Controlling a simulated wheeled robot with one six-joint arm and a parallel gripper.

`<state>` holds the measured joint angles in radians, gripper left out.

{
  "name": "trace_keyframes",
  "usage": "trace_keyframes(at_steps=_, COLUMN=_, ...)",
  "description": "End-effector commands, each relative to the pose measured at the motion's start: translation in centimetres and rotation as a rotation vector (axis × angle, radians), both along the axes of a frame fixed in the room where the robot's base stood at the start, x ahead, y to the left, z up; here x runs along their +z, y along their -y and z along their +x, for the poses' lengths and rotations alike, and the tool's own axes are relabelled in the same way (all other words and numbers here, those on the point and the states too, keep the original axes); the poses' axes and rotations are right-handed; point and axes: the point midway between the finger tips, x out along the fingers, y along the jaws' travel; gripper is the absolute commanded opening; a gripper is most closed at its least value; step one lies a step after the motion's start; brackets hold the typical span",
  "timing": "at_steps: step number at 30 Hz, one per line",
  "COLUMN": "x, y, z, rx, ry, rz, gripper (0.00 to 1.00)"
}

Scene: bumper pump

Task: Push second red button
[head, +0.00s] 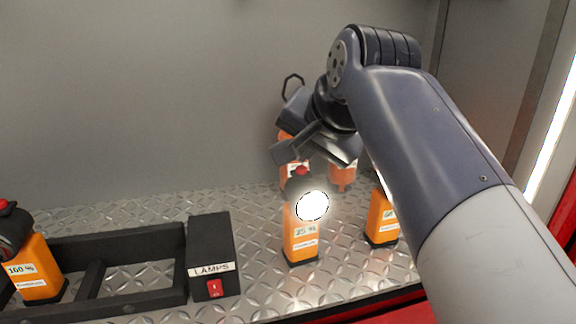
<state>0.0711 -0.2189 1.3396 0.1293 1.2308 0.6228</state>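A red button (302,170) shows at the top of the middle orange unit (300,242), whose label seems to read 25 kg. A bright white round glow (312,206) covers much of that unit's upper part. Another red button (5,207) sits on the dark top of the orange unit (38,272) at the far left, labelled 160 kg. My gripper (311,152) is dark and points down, just above the middle red button in the picture. Contact with it cannot be made out. The gripper's finger gap is unclear from this angle.
A black box (210,243) marked LAMPS has a red switch (214,288). A black frame (120,248) runs left of it. Another orange unit (382,222) stands right, partly behind my arm. More orange shapes (342,174) show behind my gripper. The diamond-plate shelf (262,285) has bare patches.

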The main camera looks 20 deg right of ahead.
Motion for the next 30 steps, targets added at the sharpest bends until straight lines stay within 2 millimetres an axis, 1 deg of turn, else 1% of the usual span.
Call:
trace_keyframes(at_steps=8, x=-0.9, y=0.0, z=0.0, rx=-0.001, ry=0.001, rz=0.000, gripper=0.00)
trace_keyframes(at_steps=17, x=-0.8, y=0.0, z=0.0, rx=0.000, ry=0.000, rz=0.000, gripper=0.00)
trace_keyframes(at_steps=24, x=0.1, y=0.0, z=0.0, rx=0.000, ry=0.000, rz=0.000, gripper=0.00)
trace_keyframes(at_steps=30, x=0.0, y=0.0, z=0.0, rx=0.000, ry=0.000, rz=0.000, gripper=0.00)
